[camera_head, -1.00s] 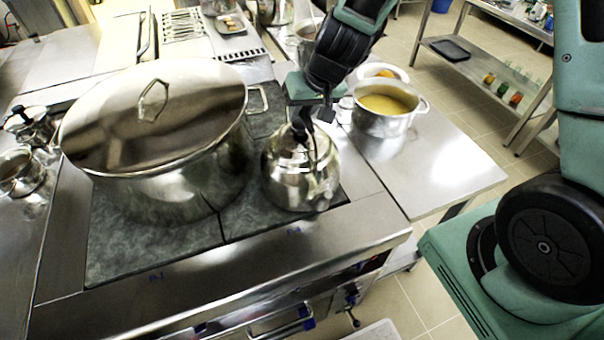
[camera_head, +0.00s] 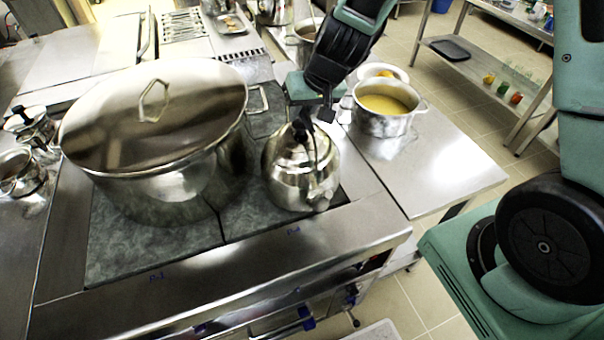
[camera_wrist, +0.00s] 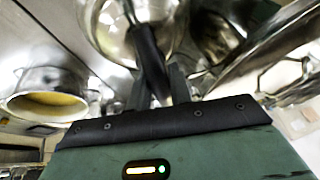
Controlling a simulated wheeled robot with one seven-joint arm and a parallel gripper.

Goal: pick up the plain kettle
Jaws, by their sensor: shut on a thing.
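The plain kettle (camera_head: 299,180) is a shiny steel pot with a dark handle, upright on the right part of the stove top in the head view. My gripper (camera_head: 314,118) is above it, with its fingers at the top of the handle. In the wrist view the kettle body (camera_wrist: 112,28) fills the top middle, and its black handle (camera_wrist: 147,55) runs down between my gripper's fingers (camera_wrist: 158,88). The fingers are shut on the handle. Whether the kettle's base touches the stove cannot be told.
A large lidded stockpot (camera_head: 160,180) stands close at the kettle's left. An open pot of yellow soup (camera_head: 385,125) stands at the right on the steel counter (camera_head: 455,165). Small pots (camera_head: 22,170) are at the far left. The counter's front right is clear.

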